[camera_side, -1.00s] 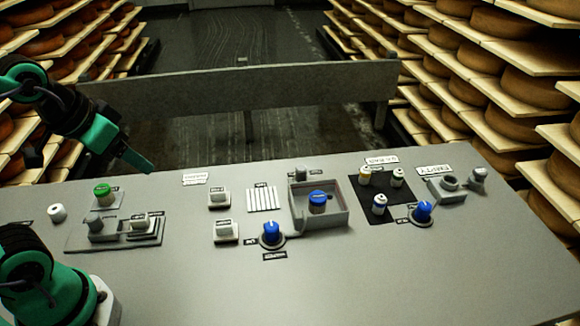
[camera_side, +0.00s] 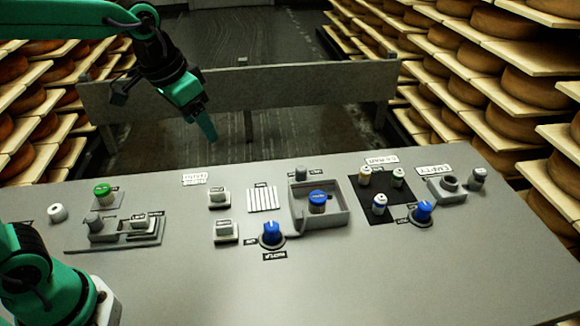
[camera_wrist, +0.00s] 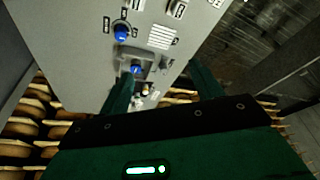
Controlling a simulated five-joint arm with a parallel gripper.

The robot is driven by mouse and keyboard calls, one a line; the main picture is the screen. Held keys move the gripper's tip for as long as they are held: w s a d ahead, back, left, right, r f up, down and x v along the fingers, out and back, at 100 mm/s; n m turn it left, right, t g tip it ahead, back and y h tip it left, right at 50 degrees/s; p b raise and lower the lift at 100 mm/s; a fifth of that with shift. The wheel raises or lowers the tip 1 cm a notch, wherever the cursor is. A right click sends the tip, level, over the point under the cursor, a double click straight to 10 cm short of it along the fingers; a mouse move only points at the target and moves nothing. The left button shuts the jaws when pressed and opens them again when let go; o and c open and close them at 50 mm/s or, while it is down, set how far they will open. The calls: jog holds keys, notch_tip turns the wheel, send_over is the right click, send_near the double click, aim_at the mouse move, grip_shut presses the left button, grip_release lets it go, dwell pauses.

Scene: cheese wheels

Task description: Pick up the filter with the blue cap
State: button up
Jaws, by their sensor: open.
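My gripper (camera_side: 208,130) is high above the table's back edge, left of and well away from the mat. Its two fingers also show apart and empty in the wrist view (camera_wrist: 162,88). The mat's items are small and partly hidden there.
A grey open box (camera_side: 335,220) holds a blue-topped piece (camera_side: 317,203). Blue knobs stand at the front (camera_side: 271,234) and right of the mat (camera_side: 423,212). A grey socket block (camera_side: 447,189) is at the right. Switches stand at the left. The table's front is clear.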

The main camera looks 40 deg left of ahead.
jog(key=w+d+f+m+g, duration=0.1)
jog(key=w+d+f, duration=0.25)
jog(key=w, duration=0.25)
jog(key=w+d+f+m+g, duration=0.1)
jog(key=w+d+f, duration=0.25)
jog(key=w, duration=0.25)
jog(key=m+g, duration=0.2)
send_over(318, 196)
jog(key=f, duration=1)
jog(key=shift+s+a+f, duration=0.15)
jog(key=shift+a, duration=0.05)
jog(key=shift+d+f, duration=0.25)
jog(key=shift+f, duration=1.45)
jog(key=shift+f, duration=0.1)
jog(key=shift+f, duration=2.5)
jog(key=c, duration=1.1)
